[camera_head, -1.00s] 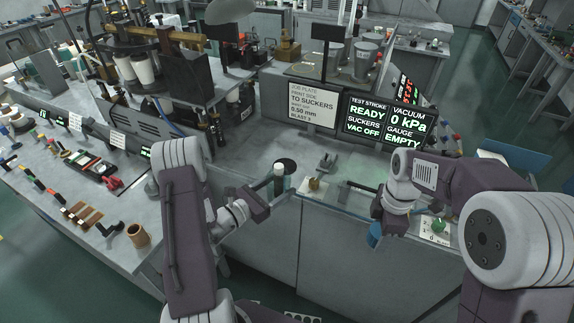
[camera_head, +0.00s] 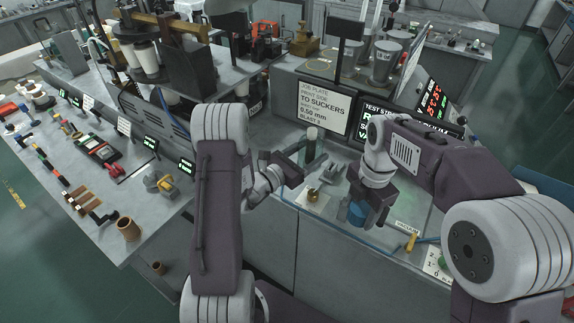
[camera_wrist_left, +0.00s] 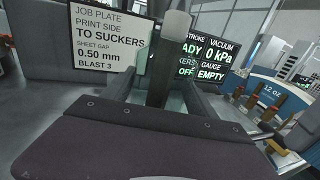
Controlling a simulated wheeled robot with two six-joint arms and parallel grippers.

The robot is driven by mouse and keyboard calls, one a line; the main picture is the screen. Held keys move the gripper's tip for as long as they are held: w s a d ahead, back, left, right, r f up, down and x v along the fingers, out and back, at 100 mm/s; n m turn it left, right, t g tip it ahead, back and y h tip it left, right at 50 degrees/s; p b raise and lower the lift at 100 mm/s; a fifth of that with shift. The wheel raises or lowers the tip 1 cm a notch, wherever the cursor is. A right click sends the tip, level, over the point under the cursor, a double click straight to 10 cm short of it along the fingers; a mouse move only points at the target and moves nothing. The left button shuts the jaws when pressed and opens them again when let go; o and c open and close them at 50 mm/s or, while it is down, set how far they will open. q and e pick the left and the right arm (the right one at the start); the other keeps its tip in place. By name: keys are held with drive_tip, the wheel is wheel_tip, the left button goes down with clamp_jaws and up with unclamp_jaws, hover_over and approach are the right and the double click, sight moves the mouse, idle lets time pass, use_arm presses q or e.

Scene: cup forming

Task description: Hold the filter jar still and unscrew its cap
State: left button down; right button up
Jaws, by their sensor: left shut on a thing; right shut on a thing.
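A small brass fitting (camera_head: 313,195) and a grey clamp-like part (camera_head: 333,172) sit on the bench between my grippers. The job plate sign (camera_head: 325,106) and dark displays (camera_head: 380,123) stand behind. The left bench (camera_head: 100,215) carries tools and a brown cup (camera_head: 129,229).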

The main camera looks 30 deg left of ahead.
use_arm(q)
drive_tip(key=a+f, duration=0.2)
drive_tip(key=a, duration=0.1)
drive_tip(key=w+a+f+p, duration=0.1)
drive_tip(key=a+f, duration=0.1)
drive_tip(key=a, duration=0.1)
drive_tip(key=w+a+f, duration=0.1)
drive_tip(key=a+f, duration=0.1)
drive_tip(key=a, duration=0.1)
drive_tip(key=shift+w+a, duration=0.1)
drive_tip(key=shift+a, duration=0.25)
use_arm(e)
drive_tip(key=shift+w+r, duration=0.2)
drive_tip(key=shift+r, duration=0.45)
use_arm(q)
drive_tip(key=f+p, duration=0.1)
drive_tip(key=f, duration=0.2)
drive_tip(key=shift+d+f, duration=0.2)
use_arm(e)
drive_tip(key=shift+w+d+r, duration=0.1)
drive_tip(key=shift+r, duration=0.25)
use_arm(q)
drive_tip(key=shift+w+a+f, duration=0.1)
drive_tip(key=shift+a+f, duration=0.05)
drive_tip(key=shift+f, duration=0.2)
use_arm(e)
drive_tip(key=shift+f, duration=0.1)
